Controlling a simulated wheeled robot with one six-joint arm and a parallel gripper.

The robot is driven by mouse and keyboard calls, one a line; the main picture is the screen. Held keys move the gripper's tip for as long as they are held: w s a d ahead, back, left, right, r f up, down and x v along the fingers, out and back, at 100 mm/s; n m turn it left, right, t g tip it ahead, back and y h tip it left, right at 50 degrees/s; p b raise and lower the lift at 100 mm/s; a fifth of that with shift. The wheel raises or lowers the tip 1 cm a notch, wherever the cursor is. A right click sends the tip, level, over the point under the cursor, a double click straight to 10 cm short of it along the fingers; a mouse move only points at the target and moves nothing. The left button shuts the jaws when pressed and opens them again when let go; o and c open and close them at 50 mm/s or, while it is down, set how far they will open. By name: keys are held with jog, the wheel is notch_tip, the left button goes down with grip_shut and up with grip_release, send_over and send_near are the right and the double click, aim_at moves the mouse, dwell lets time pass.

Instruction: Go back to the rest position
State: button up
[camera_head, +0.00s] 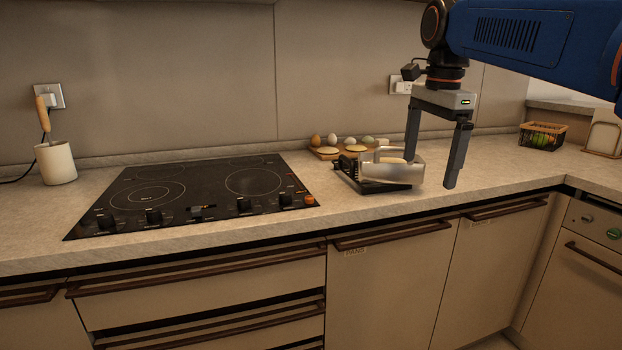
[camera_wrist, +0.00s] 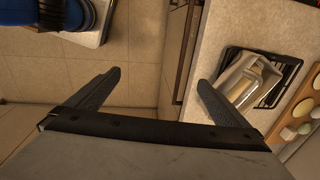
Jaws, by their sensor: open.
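My gripper (camera_head: 431,160) hangs from the blue arm at the right, fingers pointing down, open and empty. It is near the counter's front edge, in front of and to the right of a metal appliance (camera_head: 393,165) that looks like a toaster on a dark rack. In the wrist view my gripper (camera_wrist: 158,88) has its two fingers wide apart, with floor and the counter's front edge between them. The metal appliance (camera_wrist: 241,86) shows there at the right, apart from the right finger. Something light-coloured sits in its slot.
A black cooktop (camera_head: 200,194) lies on the counter at the left, with a utensil pot (camera_head: 55,163) beyond it. An egg board (camera_head: 328,152) stands behind the appliance. A basket (camera_head: 541,136) is at the back right. The counter (camera_head: 510,170) right of my gripper is clear.

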jog(key=s+d+f+n+t, duration=0.1)
jog(key=s+d+f+n, duration=0.1)
jog(key=s+f+n, duration=0.5)
jog(key=s+d+f+n+t, duration=0.2)
jog(key=s+f+n, duration=0.6)
jog(key=s+f, duration=0.8)
notch_tip(320, 180, down, 6)
jog(key=shift+s+d+f+t, duration=0.25)
jog(key=shift+s+d+t, duration=0.05)
jog(key=shift+s, duration=0.05)
